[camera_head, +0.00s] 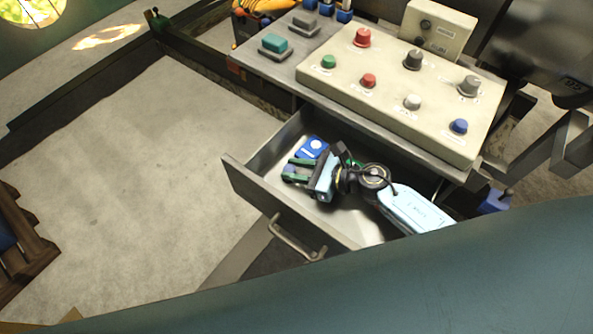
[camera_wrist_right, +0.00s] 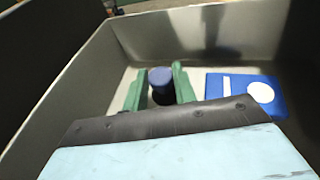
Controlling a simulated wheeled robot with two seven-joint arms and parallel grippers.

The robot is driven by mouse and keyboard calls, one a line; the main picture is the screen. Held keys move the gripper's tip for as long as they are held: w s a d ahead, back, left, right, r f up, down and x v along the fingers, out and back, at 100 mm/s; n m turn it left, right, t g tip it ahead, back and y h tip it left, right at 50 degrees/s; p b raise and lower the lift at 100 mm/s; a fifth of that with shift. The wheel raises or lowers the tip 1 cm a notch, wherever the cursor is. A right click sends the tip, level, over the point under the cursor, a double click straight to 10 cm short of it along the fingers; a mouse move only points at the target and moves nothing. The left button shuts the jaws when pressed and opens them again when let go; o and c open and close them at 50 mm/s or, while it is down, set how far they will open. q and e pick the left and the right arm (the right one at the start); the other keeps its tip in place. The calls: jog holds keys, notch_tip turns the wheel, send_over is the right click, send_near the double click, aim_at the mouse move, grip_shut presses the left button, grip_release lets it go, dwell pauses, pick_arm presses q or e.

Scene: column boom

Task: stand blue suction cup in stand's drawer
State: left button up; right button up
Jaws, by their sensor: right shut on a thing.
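The stand's drawer (camera_head: 250,190) is pulled open under the worktop, and its metal walls also show in the wrist view (camera_wrist_right: 70,85). My right gripper (camera_head: 293,170) reaches down into the drawer from the right. Its green fingers are shut on the blue suction cup (camera_wrist_right: 161,78), whose dark blue round top shows upright between them in the wrist view. The cup's lower part is hidden, so I cannot tell whether it touches the drawer floor. My left gripper is not in view.
A blue square with a white disc (camera_head: 312,147) lies in the drawer beside the fingers; it also shows in the wrist view (camera_wrist_right: 245,92). A control panel (camera_head: 395,95) with several knobs sits above the drawer. The drawer handle (camera_head: 295,240) sticks out in front.

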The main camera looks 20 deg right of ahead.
jog(key=o, duration=1)
jog(key=shift+c, duration=0.2)
jog(key=v, duration=1.2)
